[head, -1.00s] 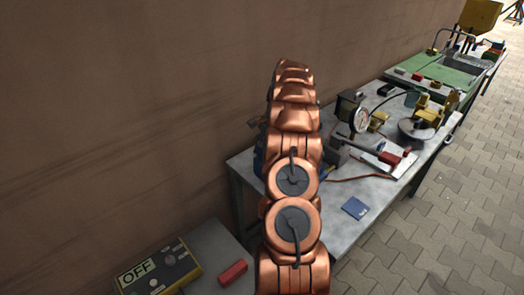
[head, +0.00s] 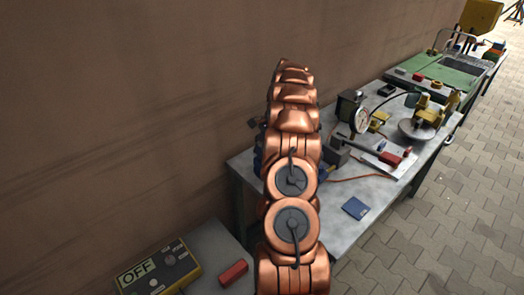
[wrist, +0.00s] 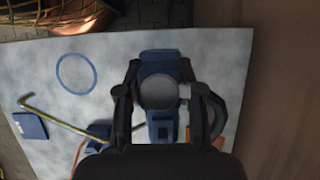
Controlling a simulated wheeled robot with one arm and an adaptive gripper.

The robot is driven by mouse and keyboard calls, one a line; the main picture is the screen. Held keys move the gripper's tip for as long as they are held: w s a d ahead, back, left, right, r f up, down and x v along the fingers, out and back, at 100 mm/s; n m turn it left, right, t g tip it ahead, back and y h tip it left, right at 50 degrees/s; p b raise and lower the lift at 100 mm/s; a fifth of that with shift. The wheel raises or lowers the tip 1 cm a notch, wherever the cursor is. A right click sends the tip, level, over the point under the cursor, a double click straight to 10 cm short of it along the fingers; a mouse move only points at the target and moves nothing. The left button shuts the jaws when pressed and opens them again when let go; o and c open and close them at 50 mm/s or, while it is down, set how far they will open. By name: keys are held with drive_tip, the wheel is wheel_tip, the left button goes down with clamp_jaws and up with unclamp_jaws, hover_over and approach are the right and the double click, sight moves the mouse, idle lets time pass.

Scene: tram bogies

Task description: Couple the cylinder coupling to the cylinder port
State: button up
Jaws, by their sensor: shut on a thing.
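In the wrist view my gripper (wrist: 160,92) has its two fingers closed on the sides of a grey round piece (wrist: 158,91), seen end-on. It looks like the cylinder coupling, but most of its shape is hidden. Behind it in the picture is a blue vice-like body (wrist: 162,122); I cannot tell whether the two touch. A dark curved part (wrist: 218,112) shows beside the right finger. I cannot make out the cylinder port. In the head view my own arm hides the gripper and what it holds.
The grey bench (head: 385,185) carries a blue booklet (head: 355,208), a red block (head: 390,158), a dial gauge (head: 361,120) and yellow fittings (head: 427,113). An orange hose (head: 352,179) lies across it. An OFF box (head: 158,272) and another red block (head: 233,272) stand nearer. A wall runs along the left.

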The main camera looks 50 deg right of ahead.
drive_tip(key=shift+f, duration=0.6)
idle(0.8)
drive_tip(key=o, duration=1.1)
drive_tip(key=shift+o, duration=0.2)
drive_tip(key=shift+r, duration=0.1)
drive_tip(key=shift+v, duration=3.2)
drive_tip(key=shift+d+r, duration=0.15)
drive_tip(key=shift+r, duration=0.25)
